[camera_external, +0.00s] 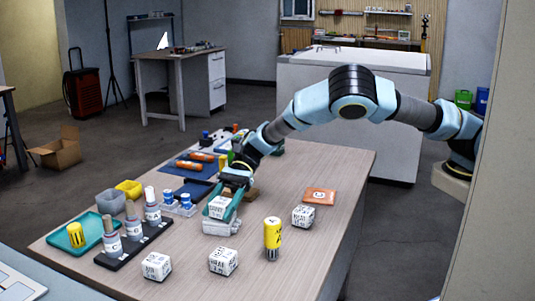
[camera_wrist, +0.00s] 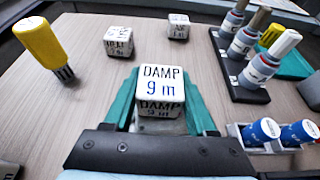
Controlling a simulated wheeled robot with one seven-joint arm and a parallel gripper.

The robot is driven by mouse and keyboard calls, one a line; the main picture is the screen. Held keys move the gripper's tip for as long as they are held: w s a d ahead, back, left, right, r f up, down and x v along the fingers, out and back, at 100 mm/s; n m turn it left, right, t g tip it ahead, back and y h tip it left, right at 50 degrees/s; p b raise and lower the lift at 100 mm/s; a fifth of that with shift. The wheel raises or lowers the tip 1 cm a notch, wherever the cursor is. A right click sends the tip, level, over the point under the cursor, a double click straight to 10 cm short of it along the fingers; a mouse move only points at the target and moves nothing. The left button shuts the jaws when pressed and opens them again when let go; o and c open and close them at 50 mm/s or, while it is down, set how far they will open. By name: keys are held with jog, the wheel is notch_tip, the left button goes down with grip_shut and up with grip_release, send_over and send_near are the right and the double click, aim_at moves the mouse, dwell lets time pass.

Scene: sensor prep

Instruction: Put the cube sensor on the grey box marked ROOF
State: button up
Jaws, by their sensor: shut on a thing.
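My gripper (camera_external: 220,203) is shut on a white cube (camera_wrist: 162,84) marked DAMP 9 m, with one teal finger on each side of it. The held cube also shows in the external view (camera_external: 218,209). A pale grey box (camera_external: 222,227) lies directly under the cube in the external view. A small part of something grey shows below the cube in the wrist view, between the fingers. I cannot tell whether cube and box touch. No ROOF marking is readable.
Other white cubes (camera_external: 157,266) (camera_external: 223,261) (camera_external: 303,216) stand nearby. A yellow-topped cylinder (camera_external: 272,233) stands to the right, with an orange card (camera_external: 319,197) behind. A black rack (camera_external: 133,244) of marked bottles and a teal tray (camera_external: 62,240) are left. The table's right side has free room.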

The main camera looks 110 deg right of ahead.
jog(key=o, duration=1.4)
jog(key=shift+f, duration=0.1)
